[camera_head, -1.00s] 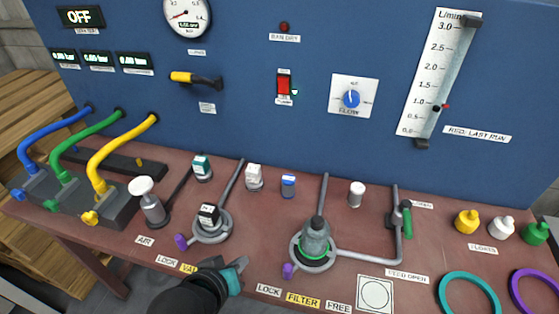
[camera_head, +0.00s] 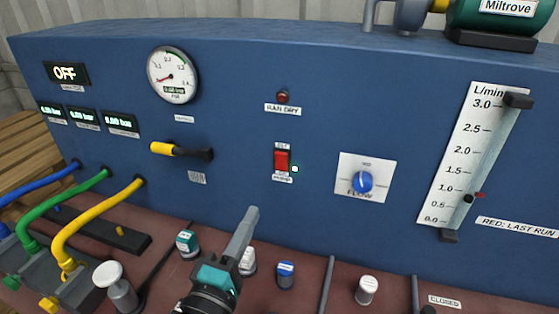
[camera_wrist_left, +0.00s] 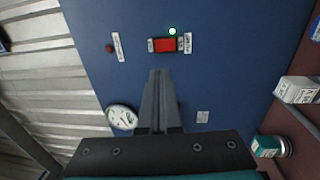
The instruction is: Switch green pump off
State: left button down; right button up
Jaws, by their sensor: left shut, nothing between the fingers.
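The green pump (camera_head: 497,18) stands on top of the blue panel at the upper right, with a label reading Miltrove. A red rocker switch (camera_head: 281,160) sits mid-panel between small labels, too small to read fully. A small pale green-white dot (camera_head: 295,169) shows beside it. My left gripper (camera_head: 251,212) is shut and empty, its fingers pointing up toward the panel, below and left of the switch in the head view. In the left wrist view the closed fingers (camera_wrist_left: 158,76) point at the red switch (camera_wrist_left: 165,45), with a visible gap. My right gripper is not in view.
The panel also holds an OFF display (camera_head: 66,73), a round gauge (camera_head: 173,75), a yellow-handled lever (camera_head: 178,151), a blue flow knob (camera_head: 362,182) and a flow scale (camera_head: 473,155). Small bottles, including a blue-capped one (camera_head: 286,274), stand on the bench near my gripper.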

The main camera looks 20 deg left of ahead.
aim_at(279, 156)
pick_arm(q)
jog(key=w, duration=0.4)
jog(key=w+r, duration=0.1)
jog(key=w, duration=0.8)
jog(key=shift+w+d+r, duration=0.25)
jog(key=shift+w+r, duration=0.05)
jog(key=shift+r, duration=0.05)
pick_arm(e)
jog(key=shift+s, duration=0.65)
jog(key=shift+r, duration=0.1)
pick_arm(q)
jog(key=p, duration=0.2)
jog(key=r+g+p, duration=0.1)
jog(key=p, duration=0.1)
jog(key=shift+w+p, duration=0.25)
jog(key=shift+p, duration=0.1)
jog(key=shift+f, duration=0.1)
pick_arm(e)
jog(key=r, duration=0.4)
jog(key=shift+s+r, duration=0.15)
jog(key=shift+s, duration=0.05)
